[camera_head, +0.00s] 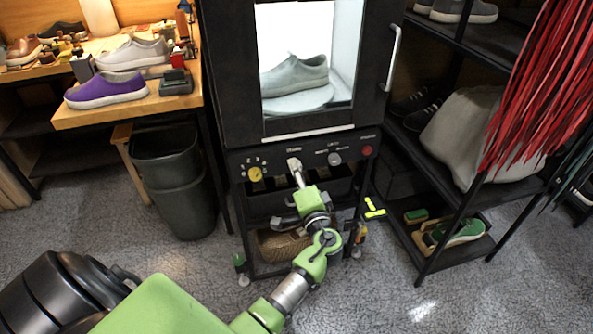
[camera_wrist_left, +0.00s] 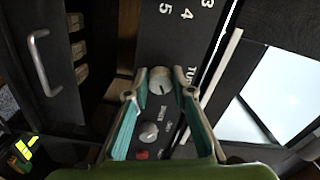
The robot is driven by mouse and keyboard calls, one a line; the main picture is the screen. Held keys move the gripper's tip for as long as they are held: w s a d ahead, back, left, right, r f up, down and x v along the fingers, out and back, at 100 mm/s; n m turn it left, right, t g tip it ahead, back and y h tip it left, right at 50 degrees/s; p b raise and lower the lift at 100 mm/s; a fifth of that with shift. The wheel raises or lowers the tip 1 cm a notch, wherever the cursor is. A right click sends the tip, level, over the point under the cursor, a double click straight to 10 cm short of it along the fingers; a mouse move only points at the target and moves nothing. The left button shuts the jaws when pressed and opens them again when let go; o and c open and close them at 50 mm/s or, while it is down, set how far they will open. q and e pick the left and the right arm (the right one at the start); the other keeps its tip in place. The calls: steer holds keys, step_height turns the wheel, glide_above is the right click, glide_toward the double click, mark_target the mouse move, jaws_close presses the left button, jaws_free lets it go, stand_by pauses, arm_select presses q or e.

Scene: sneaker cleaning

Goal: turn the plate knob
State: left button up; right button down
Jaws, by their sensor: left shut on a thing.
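The black cabinet's control panel (camera_head: 315,160) has a yellow knob (camera_head: 255,174) with numbers at left, the pale plate knob (camera_head: 294,161) in the middle, and a grey knob (camera_head: 335,159) to its right. My left gripper (camera_head: 298,172) reaches up from below to the middle knob. In the left wrist view, the teal-lined fingers (camera_wrist_left: 160,88) close on both sides of the round plate knob (camera_wrist_left: 160,79), beside lettering that begins "TUR". The fingers partly hide the knob's edges. My right gripper is not in view.
Above the panel, a grey-white shoe (camera_head: 294,75) sits on a round plate (camera_head: 300,101) in the lit chamber behind the door. A red button (camera_head: 367,151) is at the panel's right end. A dark bin (camera_head: 168,180) stands left, and a shelf rack (camera_head: 460,160) stands right.

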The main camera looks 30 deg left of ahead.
arm_select(q)
steer(key=shift+r+m, duration=0.15)
steer(key=shift+m, duration=0.45)
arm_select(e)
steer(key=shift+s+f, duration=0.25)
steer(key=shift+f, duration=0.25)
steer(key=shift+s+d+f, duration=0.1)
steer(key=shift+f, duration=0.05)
arm_select(q)
steer(key=o, duration=1.1)
steer(key=shift+w, duration=0.1)
steer(key=v, duration=1.2)
steer(key=shift+a, duration=0.15)
